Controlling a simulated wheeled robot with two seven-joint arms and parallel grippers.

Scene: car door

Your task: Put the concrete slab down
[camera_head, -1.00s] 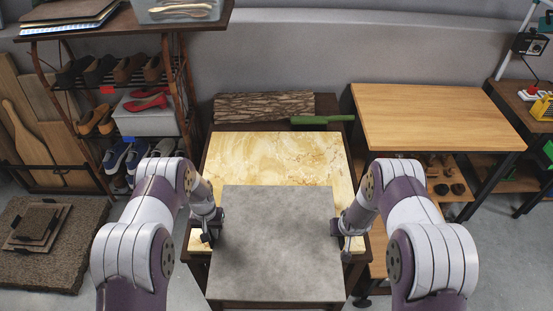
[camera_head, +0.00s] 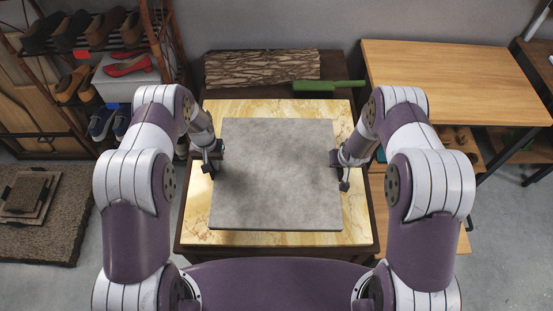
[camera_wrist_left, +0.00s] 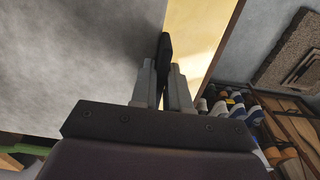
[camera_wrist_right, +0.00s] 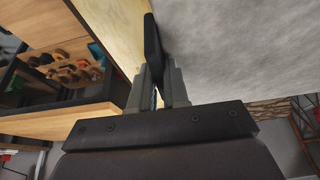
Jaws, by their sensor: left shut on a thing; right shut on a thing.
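The grey concrete slab (camera_head: 275,175) is level in front of me, over the yellow marbled slab (camera_head: 345,222) on the dark table (camera_head: 364,245). I cannot tell whether the two slabs touch. My left gripper (camera_head: 214,160) is shut on the slab's left edge. My right gripper (camera_head: 338,162) is shut on its right edge. The concrete slab fills much of the left wrist view (camera_wrist_left: 70,60) and the right wrist view (camera_wrist_right: 235,50). Its underside is hidden in the head view.
Behind the slabs lie a bark-covered board (camera_head: 262,68) and a green-handled tool (camera_head: 328,86). A shoe rack (camera_head: 100,60) stands at the left and a wooden table (camera_head: 450,75) at the right. A brown mat (camera_head: 45,225) lies on the floor at the left.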

